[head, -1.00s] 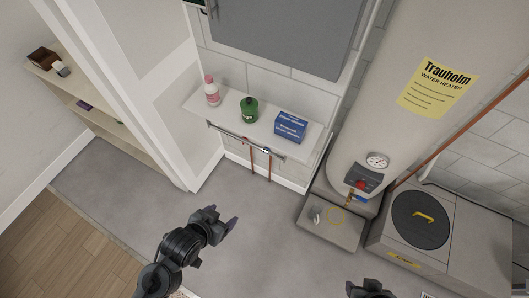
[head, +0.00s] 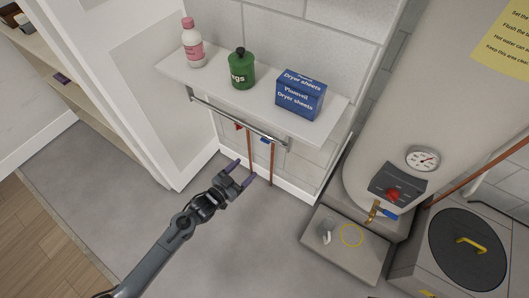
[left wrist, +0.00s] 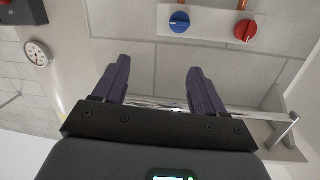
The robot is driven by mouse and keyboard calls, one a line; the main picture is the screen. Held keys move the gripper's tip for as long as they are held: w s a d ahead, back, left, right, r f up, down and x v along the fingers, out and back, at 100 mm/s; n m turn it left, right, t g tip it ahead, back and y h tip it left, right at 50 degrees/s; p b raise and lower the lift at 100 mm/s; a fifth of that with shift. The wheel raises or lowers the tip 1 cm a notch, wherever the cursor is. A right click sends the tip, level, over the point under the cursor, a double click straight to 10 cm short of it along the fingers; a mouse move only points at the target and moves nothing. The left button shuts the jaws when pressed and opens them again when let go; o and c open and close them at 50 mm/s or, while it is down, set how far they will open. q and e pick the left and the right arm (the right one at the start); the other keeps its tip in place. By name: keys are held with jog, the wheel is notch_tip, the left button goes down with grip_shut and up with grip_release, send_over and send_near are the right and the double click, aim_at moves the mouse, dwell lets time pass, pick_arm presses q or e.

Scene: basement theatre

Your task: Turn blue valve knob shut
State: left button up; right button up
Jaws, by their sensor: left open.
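The blue valve knob (head: 266,141) is on the wall below the shelf, by a copper pipe. In the left wrist view the blue knob (left wrist: 179,22) is round with a raised ridge and shows near the top edge. A red knob (left wrist: 246,30) sits beside it; it also shows in the head view (head: 238,126). My left gripper (head: 240,174) is open and empty, below and in front of the knobs, apart from them. In the left wrist view its two fingers (left wrist: 160,88) are spread, with the blue knob ahead of the gap. My right gripper is out of view.
A chrome rail (head: 236,118) runs below the shelf (head: 218,82), near the knobs. A pink-white bottle (head: 193,46), green container (head: 241,70) and blue dryer sheets box (head: 301,95) stand on the shelf. The water heater (head: 425,115) is at right.

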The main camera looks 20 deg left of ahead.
pick_arm(q)
jog(key=t+b, duration=0.1)
jog(key=b, duration=0.6)
send_near(264, 141)
jog(key=s, duration=0.2)
jog(key=shift+m, duration=0.3)
jog(key=b+x, duration=0.1)
jog(key=x, duration=0.2)
jog(key=b+x, duration=0.1)
jog(key=x, duration=0.3)
jog(key=b+x, duration=0.2)
jog(key=x, duration=0.1)
jog(key=shift+w+a, duration=0.3)
jog(key=shift+w+d, duration=0.2)
jog(key=shift+w, duration=0.3)
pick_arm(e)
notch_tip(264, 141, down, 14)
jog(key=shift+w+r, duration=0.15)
pick_arm(q)
jog(key=c, duration=1)
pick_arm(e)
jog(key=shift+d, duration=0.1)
